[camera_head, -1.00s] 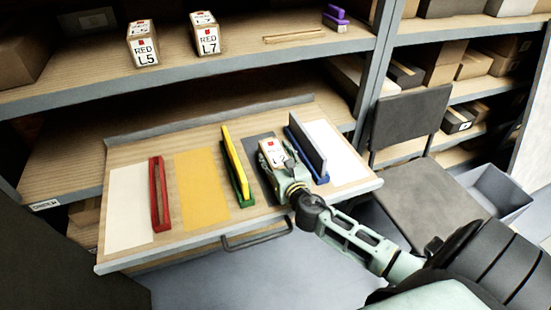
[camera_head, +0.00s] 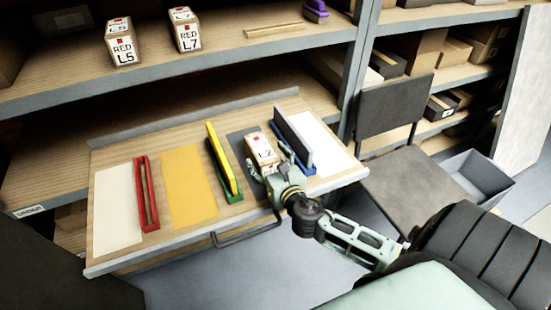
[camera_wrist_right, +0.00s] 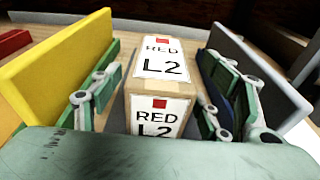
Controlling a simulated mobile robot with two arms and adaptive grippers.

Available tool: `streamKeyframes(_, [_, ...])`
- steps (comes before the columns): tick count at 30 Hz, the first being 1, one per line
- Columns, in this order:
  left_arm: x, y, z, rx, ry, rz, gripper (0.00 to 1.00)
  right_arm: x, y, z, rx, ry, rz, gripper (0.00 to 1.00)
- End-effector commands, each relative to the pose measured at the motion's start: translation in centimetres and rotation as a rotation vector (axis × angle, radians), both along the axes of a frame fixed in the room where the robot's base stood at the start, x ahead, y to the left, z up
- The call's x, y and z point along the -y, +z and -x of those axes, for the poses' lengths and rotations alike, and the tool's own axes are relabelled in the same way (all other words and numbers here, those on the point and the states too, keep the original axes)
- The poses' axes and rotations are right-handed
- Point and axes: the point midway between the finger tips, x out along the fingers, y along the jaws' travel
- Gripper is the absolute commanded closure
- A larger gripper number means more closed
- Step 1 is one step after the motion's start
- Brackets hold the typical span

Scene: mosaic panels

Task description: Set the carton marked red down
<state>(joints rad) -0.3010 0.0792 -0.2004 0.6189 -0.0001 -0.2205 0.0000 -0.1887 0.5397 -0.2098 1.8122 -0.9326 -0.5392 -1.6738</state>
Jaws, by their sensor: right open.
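The carton marked RED L2 (camera_head: 262,153) stands on the dark grey panel (camera_head: 238,137) of the pull-out board, between the yellow slab and the grey slab. In the right wrist view the carton (camera_wrist_right: 160,85) shows a red square and "RED L2" on its top and near face. My right gripper (camera_head: 270,166) is open at the carton's near end. Its fingers stand on either side of the carton, with visible gaps in the wrist view. The carton's underside is hidden. My left gripper is not in view.
The yellow slab (camera_head: 222,158) in its green holder stands left of the carton, the grey slab (camera_head: 293,138) in a blue holder close on the right. A red holder (camera_head: 147,193) lies further left. Cartons L5 (camera_head: 122,42) and L7 (camera_head: 186,30) stand on the shelf above. A chair (camera_head: 405,185) is right.

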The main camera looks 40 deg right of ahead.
Motion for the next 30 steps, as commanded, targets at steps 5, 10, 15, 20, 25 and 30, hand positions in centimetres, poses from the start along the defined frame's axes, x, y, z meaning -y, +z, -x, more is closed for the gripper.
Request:
streamKeyframes(5, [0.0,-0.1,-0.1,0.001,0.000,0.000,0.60,-0.9,0.5,3.7,-0.002,0.000,-0.001,0.30])
streamKeyframes(10, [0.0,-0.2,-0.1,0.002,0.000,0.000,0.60,-1.4,0.9,6.0,-0.001,0.000,0.000,0.30])
streamKeyframes(15, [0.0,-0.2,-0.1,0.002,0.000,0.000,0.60,-1.6,1.1,7.0,0.000,-0.001,-0.002,0.30])
streamKeyframes(20, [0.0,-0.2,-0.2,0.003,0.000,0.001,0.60,-1.7,1.2,7.2,0.002,-0.001,-0.001,0.30])
streamKeyframes(25, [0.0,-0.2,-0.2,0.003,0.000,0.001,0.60,-1.7,1.2,7.1,0.001,-0.001,-0.002,0.30])
streamKeyframes(30, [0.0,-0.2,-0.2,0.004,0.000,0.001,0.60,-1.7,1.2,7.1,0.001,-0.001,-0.001,0.30])
